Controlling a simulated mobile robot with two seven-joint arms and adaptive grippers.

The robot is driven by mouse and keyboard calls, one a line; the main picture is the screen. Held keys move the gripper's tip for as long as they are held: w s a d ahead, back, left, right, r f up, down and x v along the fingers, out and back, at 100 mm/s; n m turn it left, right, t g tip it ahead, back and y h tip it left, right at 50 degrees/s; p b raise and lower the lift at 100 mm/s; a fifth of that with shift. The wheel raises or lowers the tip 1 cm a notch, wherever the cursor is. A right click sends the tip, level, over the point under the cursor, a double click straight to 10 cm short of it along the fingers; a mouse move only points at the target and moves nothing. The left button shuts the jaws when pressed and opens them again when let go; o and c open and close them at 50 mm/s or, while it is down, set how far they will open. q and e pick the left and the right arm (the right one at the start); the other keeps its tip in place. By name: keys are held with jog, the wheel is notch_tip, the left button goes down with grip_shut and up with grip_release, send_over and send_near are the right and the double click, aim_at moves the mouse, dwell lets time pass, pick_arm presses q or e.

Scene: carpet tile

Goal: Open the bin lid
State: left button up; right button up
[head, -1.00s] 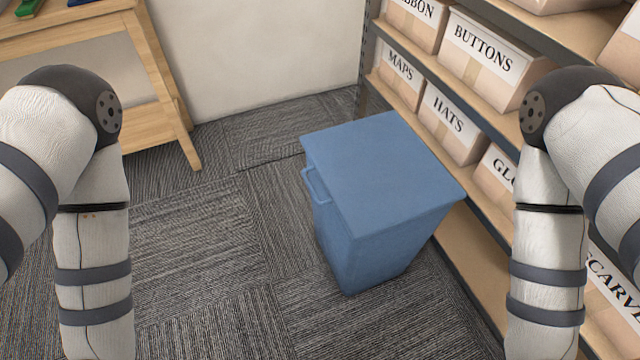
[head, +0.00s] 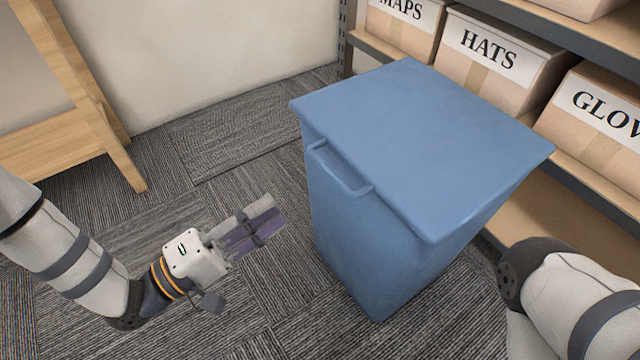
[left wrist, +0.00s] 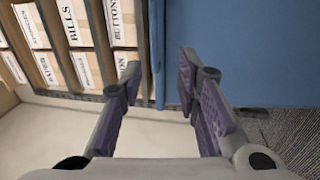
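The blue bin (head: 390,240) stands on the carpet in the middle of the head view. Its lid (head: 420,140) lies flat and shut on top. A bar-like blue handle (head: 340,172) sticks out from the bin's left side, just below the lid. My left gripper (head: 268,222) is left of the bin and lower than the handle in the picture, apart from the bin and empty. In the left wrist view its purple-padded fingers (left wrist: 160,88) are spread, with the blue bin (left wrist: 240,50) beyond and to the right. My right gripper is out of view; only part of that arm shows.
A shelf with labelled boxes (head: 500,58) stands close behind and right of the bin. A wooden piece of furniture (head: 90,120) is at the upper left, against a pale wall (head: 210,60). Carpet (head: 180,170) left of the bin is clear.

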aim_at(328, 168)
pick_arm(q)
jog(key=shift+h, duration=0.3)
jog(key=b+x, duration=0.1)
jog(key=x, duration=1.1)
jog(key=shift+d+r, duration=0.2)
jog(key=shift+r, duration=0.05)
grip_shut()
